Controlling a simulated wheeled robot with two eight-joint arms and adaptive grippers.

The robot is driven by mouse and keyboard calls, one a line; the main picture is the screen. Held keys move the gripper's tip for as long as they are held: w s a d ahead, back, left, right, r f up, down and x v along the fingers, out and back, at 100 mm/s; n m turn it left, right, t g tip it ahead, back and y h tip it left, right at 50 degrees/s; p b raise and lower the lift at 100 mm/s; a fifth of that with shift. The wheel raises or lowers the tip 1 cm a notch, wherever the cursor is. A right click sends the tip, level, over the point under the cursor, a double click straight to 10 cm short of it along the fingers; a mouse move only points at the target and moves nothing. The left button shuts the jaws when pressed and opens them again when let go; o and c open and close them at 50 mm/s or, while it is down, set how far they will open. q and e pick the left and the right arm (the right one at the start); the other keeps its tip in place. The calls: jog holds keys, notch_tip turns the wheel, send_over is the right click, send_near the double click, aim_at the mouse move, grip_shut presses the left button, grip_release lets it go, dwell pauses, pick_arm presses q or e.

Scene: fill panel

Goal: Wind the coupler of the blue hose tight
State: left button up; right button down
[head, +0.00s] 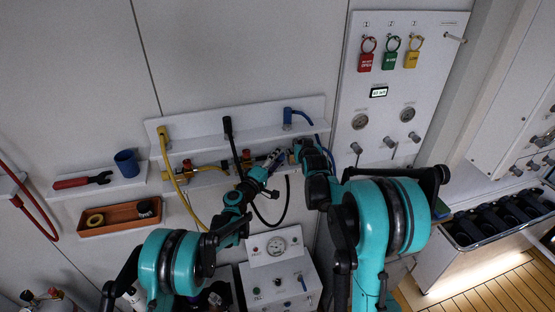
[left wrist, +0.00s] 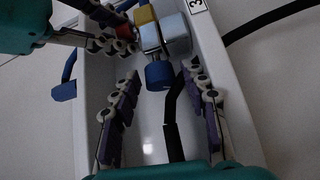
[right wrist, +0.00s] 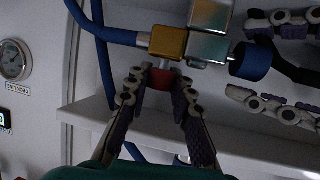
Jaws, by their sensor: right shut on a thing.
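The blue collar (right wrist: 252,60) sits at the end of a silver fitting in the right wrist view, beside a silver block (right wrist: 211,18) and a brass block (right wrist: 168,42). A blue hose (right wrist: 120,37) runs into the brass block's other side. The collar also shows in the left wrist view (left wrist: 160,75), with a black hose (left wrist: 174,115) leading from its end. I cannot tell how tight it is. My left gripper (left wrist: 163,108) is open, with its fingers apart on either side of the black hose. My right gripper (right wrist: 160,76) is shut on a red knob (right wrist: 160,80) below the brass block.
A white shelf (head: 311,104) above carries yellow, black and blue hose ends. A panel with gauges and coloured tags (head: 425,70) stands at the right. A gauge box (head: 277,285) is below. A tray (head: 121,217) and wrench (head: 82,181) are at the left.

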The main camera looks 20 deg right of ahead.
pick_arm(q)
jog(key=v, duration=1.2)
jog(key=shift+w, duration=0.1)
jog(key=shift+c, duration=1.4)
jog(key=w+d+n+g, duration=0.1)
jog(key=w+d, duration=0.2)
jog(key=w+d+n+g+y, duration=0.1)
jog(key=w+d, duration=0.2)
jog(key=w+d+n+g+y, duration=0.1)
jog(key=w+d+n, duration=0.1)
jog(key=d, duration=0.2)
jog(key=shift+w+r, duration=0.2)
jog(key=shift+w, duration=0.2)
grip_shut()
